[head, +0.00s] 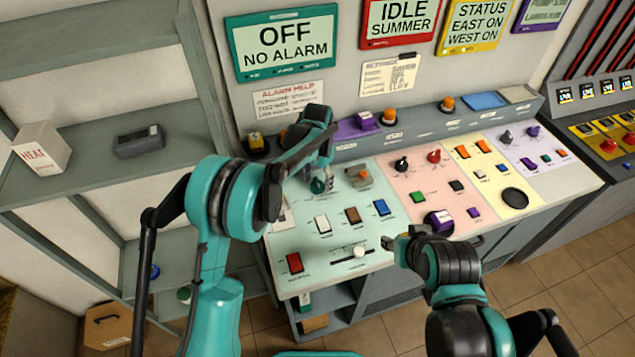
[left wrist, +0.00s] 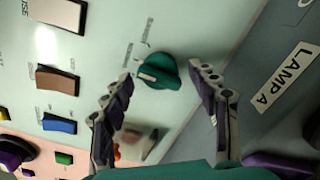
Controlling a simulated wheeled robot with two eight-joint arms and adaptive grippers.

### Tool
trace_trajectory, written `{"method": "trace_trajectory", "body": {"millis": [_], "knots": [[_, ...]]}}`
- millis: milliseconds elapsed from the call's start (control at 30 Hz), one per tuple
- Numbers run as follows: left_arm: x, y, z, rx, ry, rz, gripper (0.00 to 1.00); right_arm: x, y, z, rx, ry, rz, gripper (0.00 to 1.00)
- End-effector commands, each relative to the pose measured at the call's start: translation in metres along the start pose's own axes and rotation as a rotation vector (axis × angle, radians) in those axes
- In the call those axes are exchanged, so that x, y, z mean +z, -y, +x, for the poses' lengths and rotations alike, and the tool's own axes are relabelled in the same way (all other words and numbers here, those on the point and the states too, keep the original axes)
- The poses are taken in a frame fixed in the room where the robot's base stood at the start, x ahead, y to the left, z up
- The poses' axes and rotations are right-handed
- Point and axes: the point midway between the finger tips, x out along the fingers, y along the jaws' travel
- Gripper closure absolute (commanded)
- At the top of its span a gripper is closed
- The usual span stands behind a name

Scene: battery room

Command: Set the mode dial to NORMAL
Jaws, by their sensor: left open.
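The green mode dial (left wrist: 160,72) stands on the pale green panel section, with a white mark on its left side in the left wrist view. The small labels around it are too blurred to read. In the head view the dial (head: 318,186) is partly hidden by my left gripper (head: 316,178). In the left wrist view my left gripper (left wrist: 165,92) is open, its two fingers on either side of the dial, apart from it. My right gripper (head: 437,241) has its fingers spread over the console's front edge, near a purple knob (head: 438,221).
Near the dial are a grey switch with an orange part (head: 360,178), white (head: 322,224), brown (head: 353,215) and blue (head: 382,207) rockers, and a slider (head: 359,252). A raised ledge (head: 345,152) with lamps runs behind. The wall display (head: 282,43) reads OFF, NO ALARM.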

Motion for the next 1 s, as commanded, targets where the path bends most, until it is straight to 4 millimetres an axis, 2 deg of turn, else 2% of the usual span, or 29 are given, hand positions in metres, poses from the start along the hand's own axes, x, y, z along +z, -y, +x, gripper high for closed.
{"method": "trace_trajectory", "body": {"millis": [300, 500, 700, 1000], "knots": [[0.0, 0.0, -0.067, 0.0, 0.0, 0.0, 0.4, 0.0, 0.0, 0.0, 0.0, 0.0, 0.0, 0.6], [0.0, 0.0, -0.099, 0.0, 0.0, 0.0, 0.4, 0.0, 0.0, 0.0, 0.0, 0.0, 0.0, 0.6], [0.0, 0.0, -0.111, 0.0, 0.0, 0.0, 0.4, 0.0, 0.0, 0.0, 0.0, 0.0, 0.0, 0.6], [0.0, 0.0, -0.111, 0.0, 0.0, 0.0, 0.4, 0.0, 0.0, 0.0, 0.0, 0.0, 0.0, 0.6]]}}
